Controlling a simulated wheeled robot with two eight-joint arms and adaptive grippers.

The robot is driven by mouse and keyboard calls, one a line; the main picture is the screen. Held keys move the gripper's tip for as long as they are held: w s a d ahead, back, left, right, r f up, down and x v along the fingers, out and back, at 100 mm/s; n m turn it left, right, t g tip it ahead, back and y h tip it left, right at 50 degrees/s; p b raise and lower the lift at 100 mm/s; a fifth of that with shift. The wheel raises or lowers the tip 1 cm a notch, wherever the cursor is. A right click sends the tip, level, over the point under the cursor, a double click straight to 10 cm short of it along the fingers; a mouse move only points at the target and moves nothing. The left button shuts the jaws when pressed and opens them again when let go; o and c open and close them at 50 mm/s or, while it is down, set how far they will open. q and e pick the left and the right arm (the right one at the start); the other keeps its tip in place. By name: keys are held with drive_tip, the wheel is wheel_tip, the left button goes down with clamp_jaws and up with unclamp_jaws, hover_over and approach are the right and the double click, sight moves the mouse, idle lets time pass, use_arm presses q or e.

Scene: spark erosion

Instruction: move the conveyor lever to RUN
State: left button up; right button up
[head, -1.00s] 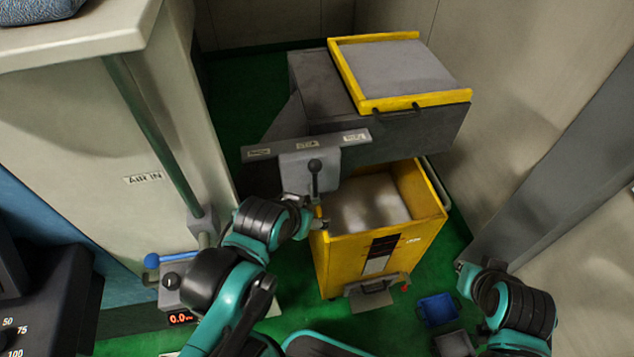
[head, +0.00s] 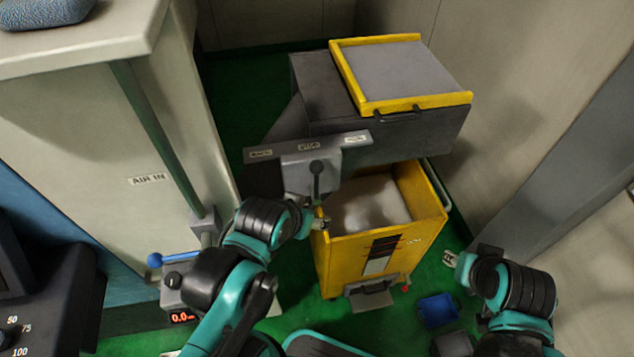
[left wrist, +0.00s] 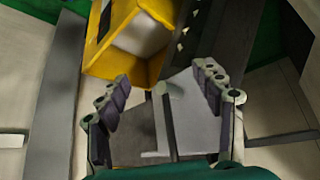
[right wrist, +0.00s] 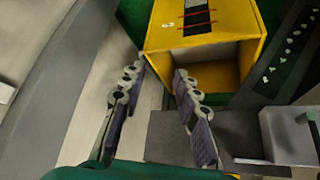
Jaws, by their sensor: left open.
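The conveyor lever (head: 316,178) is a dark stick with a round knob on a grey bracket (head: 296,176). It stands near upright, below the middle of three small labels (head: 308,147) on a grey strip; their lettering is too small to read surely. My left gripper (head: 318,222) is just below the lever in the head view, partly hidden by its own wrist. My right gripper (right wrist: 157,73) is open and empty, right of the yellow bin.
The dark conveyor housing (head: 400,138) with a yellow-rimmed tray (head: 469,97) stands behind the lever. An open yellow bin (head: 340,262) is below it. A blue-handled valve (head: 155,260) is at left, a blue box (head: 438,310) on the green floor at right.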

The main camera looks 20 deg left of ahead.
drive_tip(key=w+a+r+n+g+p, duration=0.2)
drive_tip(key=w+a+r+p, duration=0.15)
drive_tip(key=a+r, duration=0.35)
wheel_tip(320, 180, up, 8)
drive_tip(key=n+g+p, duration=0.5)
drive_tip(key=n+p, duration=0.1)
drive_tip(key=p, duration=0.2)
hover_over(316, 197)
drive_tip(key=shift+w, duration=0.35)
drive_tip(key=shift+s+a+f, duration=0.1)
drive_tip(key=shift+a+f, duration=0.05)
drive_tip(key=shift+f, duration=0.05)
wheel_tip(316, 197, down, 12)
drive_tip(key=shift+r+b, duration=0.2)
drive_tip(key=shift+b, duration=1.05)
clamp_jaws()
